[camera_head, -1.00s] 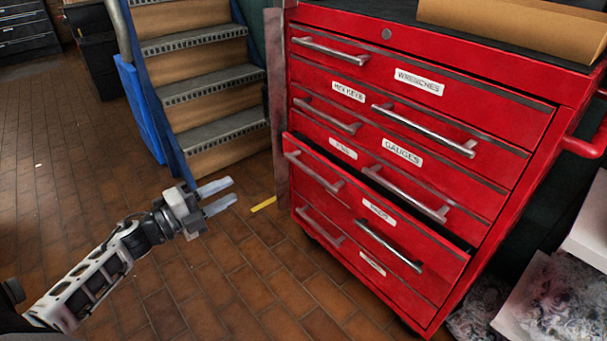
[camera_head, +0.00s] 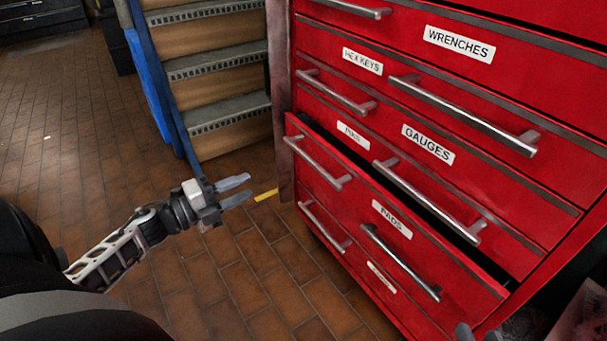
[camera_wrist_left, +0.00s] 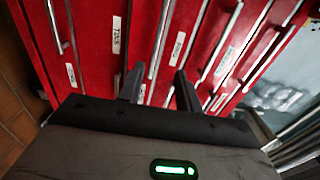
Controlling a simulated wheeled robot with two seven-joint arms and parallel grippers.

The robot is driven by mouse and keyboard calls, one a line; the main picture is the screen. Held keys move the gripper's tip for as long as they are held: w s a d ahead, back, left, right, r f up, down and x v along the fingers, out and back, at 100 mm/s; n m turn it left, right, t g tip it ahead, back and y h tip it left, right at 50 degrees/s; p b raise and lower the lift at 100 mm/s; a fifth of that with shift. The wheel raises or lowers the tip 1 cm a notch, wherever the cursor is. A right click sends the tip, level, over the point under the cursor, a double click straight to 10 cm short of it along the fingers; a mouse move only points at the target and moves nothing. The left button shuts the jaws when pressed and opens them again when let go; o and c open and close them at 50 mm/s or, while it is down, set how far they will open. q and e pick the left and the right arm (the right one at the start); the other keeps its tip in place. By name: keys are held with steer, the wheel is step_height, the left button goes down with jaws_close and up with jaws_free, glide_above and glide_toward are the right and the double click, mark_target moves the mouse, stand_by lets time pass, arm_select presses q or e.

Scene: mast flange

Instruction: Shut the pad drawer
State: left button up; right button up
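The pad drawer (camera_head: 364,208) is in the red tool cabinet, with a label that seems to read PADS. It stands out from the cabinet, with a dark gap along its top edge. It has two metal bar handles. My left gripper (camera_head: 236,190) is open and empty, left of the cabinet and apart from it, with its fingers pointing toward the cabinet. In the left wrist view its two fingers (camera_wrist_left: 159,90) are spread before the red drawer fronts. Two grey fingertips of my right gripper (camera_head: 478,333) show at the bottom edge, apart, near the drawer's right end; the rest is hidden.
Other labelled drawers, such as wrenches (camera_head: 458,44) and gauges (camera_head: 428,144), look closed, with bar handles jutting out. A staircase (camera_head: 215,80) with a blue side stands left of the cabinet.

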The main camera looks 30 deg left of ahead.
arm_select(q)
steer(key=b, duration=0.4)
glide_toward(308, 162)
steer(key=x, duration=0.8)
steer(key=shift+w, duration=0.15)
arm_select(e)
steer(key=shift+w+a+r+m+t+y, duration=0.1)
steer(key=shift+a+r+m+t+y, duration=0.55)
steer(key=shift+y, duration=0.25)
steer(key=shift+d, duration=0.1)
arm_select(q)
jaws_close()
arm_select(e)
steer(key=shift+r, duration=0.1)
